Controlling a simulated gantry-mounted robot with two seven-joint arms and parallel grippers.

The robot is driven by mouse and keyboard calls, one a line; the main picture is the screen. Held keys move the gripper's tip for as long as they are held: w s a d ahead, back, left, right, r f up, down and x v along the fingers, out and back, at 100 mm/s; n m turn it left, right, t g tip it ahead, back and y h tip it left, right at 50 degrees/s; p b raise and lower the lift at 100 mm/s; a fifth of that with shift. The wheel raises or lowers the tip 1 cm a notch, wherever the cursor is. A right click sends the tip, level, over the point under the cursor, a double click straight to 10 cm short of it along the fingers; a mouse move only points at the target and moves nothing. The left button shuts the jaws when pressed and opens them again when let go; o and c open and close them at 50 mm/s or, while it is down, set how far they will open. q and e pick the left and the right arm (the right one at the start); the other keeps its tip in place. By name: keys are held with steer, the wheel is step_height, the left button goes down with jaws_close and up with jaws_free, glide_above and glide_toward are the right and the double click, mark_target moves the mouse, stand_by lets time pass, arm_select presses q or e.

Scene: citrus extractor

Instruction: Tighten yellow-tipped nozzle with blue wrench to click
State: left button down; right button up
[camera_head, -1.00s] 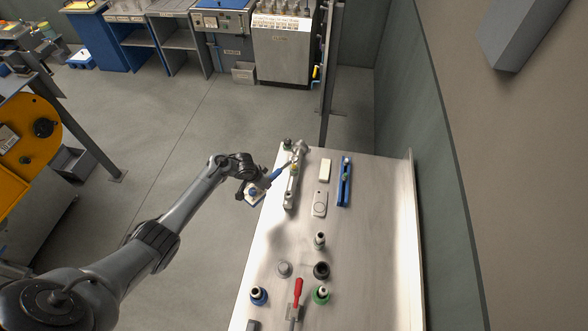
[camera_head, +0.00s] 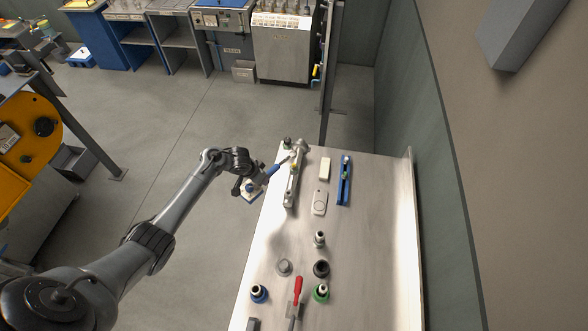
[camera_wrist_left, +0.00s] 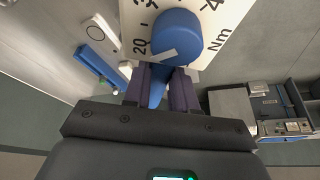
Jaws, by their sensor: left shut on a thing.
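The blue wrench (camera_head: 273,170) is held in my left gripper (camera_head: 262,179), past the left edge of the bench. Its tip reaches up and right to the far end of the grey metal bar (camera_head: 290,190). The yellow-tipped nozzle (camera_head: 294,166) is a small yellow spot there, beside the wrench tip; I cannot tell if they touch. In the left wrist view, the gripper (camera_wrist_left: 162,88) is shut on the blue handle, with a round blue knob and a white Nm scale plate (camera_wrist_left: 215,28) beyond. The nozzle is not visible there. My right gripper is not in view.
On the steel bench (camera_head: 375,240) lie a blue rail-like tool (camera_head: 344,182), a white block (camera_head: 325,168), a pale device with a round dial (camera_head: 319,203) and a red-handled tool (camera_head: 298,287). Several bottle-like parts stand nearer. The bench's right side is clear.

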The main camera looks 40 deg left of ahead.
mark_target(254, 186)
arm_select(q)
steer(key=shift+s+a+r, duration=0.1)
steer(key=shift+s+r, duration=0.5)
steer(key=shift+s, duration=0.4)
steer(key=shift+s+a+r, duration=0.1)
steer(key=shift+s+r, duration=0.5)
steer(key=shift+s, duration=0.35)
steer(key=shift+d, duration=0.15)
